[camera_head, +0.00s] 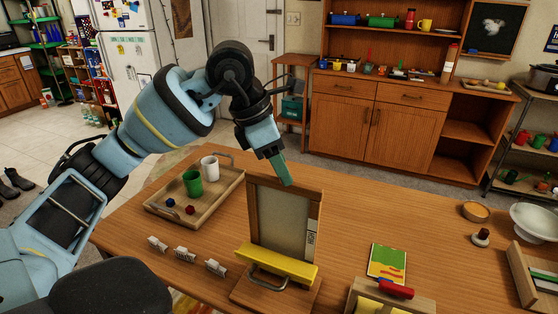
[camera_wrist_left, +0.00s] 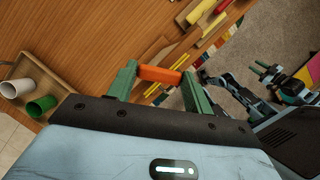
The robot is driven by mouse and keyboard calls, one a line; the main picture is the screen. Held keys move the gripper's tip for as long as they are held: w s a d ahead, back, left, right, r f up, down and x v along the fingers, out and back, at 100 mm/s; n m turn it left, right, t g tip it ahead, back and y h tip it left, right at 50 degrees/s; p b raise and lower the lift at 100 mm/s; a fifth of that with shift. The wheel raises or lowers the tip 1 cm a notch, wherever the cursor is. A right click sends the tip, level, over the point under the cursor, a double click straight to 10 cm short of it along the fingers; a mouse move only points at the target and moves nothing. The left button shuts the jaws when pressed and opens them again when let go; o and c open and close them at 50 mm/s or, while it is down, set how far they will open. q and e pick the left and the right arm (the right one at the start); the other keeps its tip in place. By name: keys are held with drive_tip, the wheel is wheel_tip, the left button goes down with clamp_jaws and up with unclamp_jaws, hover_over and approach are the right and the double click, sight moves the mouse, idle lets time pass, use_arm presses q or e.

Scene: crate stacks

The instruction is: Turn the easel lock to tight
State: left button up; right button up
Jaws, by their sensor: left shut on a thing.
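The easel (camera_head: 283,222) stands upright on the wooden table, with a brown frame, a grey panel, a yellow ledge and a pale label strip on its right side. My left gripper (camera_head: 280,170) is at the top edge of the easel, coming down from behind. In the left wrist view my left gripper (camera_wrist_left: 160,84) has its green fingers on the two ends of an orange bar, which looks like the easel lock (camera_wrist_left: 158,74). The lock is hidden in the head view. Its tight or loose setting cannot be read.
A wooden tray (camera_head: 226,190) with a green cup (camera_head: 192,183) and a white cup (camera_head: 210,168) is left of the easel. Several small white racks lie in front of it. A green and yellow picture card (camera_head: 387,262) lies to the right.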

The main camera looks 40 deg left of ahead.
use_arm(q)
drive_tip(key=shift+m+g, duration=0.3)
drive_tip(key=shift+m, duration=0.6)
drive_tip(key=shift+w+m+g+h, duration=0.15)
drive_tip(key=shift+m+g+h, duration=0.3)
drive_tip(key=shift+m, duration=0.75)
drive_tip(key=shift+m+g, duration=0.25)
drive_tip(key=shift+m, duration=0.85)
drive_tip(key=o, duration=1)
drive_tip(key=shift+a, duration=0.1)
